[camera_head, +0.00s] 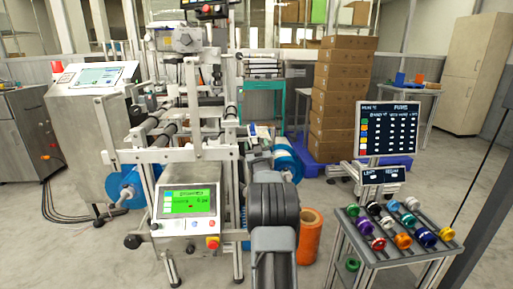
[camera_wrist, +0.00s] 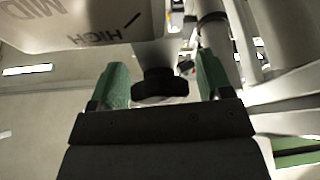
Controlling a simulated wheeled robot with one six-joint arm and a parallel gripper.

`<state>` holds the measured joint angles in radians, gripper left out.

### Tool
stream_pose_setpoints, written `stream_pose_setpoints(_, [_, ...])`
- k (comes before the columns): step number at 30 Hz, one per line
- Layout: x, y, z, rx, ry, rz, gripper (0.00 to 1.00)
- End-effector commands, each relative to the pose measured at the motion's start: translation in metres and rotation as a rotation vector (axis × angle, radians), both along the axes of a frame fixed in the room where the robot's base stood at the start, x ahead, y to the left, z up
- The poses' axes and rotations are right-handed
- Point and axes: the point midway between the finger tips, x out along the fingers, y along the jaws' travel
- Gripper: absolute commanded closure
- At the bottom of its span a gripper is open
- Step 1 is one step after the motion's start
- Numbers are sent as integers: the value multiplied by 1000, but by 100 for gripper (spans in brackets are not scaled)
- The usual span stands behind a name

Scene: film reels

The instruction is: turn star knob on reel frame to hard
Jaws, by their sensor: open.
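In the wrist view, a black lobed knob (camera_wrist: 160,84) appears between the two green fingers of my gripper (camera_wrist: 162,76). The fingers are apart, with a gap on either side of the knob. I cannot tell how deep the knob sits between them. A pale panel (camera_wrist: 75,28) at the upper left carries printed words that read like MID and HIGH, with a short black mark. No word "hard" is legible. In the head view, my arm hides the gripper and knob; the metal reel frame (camera_head: 166,156) stands to its left.
A control box with a green screen (camera_head: 187,201) is at the frame's front. Blue rolls (camera_head: 286,160) and an orange roll (camera_head: 310,236) are near my arm. A table of coloured spools (camera_head: 405,258) is at right. In the wrist view, pale bars (camera_wrist: 215,40) run close to the right finger.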

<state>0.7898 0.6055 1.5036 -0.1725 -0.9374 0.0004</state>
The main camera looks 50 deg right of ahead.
Motion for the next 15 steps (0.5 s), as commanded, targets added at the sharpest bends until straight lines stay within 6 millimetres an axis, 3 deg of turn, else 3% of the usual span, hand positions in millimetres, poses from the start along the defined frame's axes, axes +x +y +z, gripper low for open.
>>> stream_pose_setpoints(5, [0,0,0,0,0,0,28])
stream_pose_setpoints(15, [0,0,0,0,0,0,60])
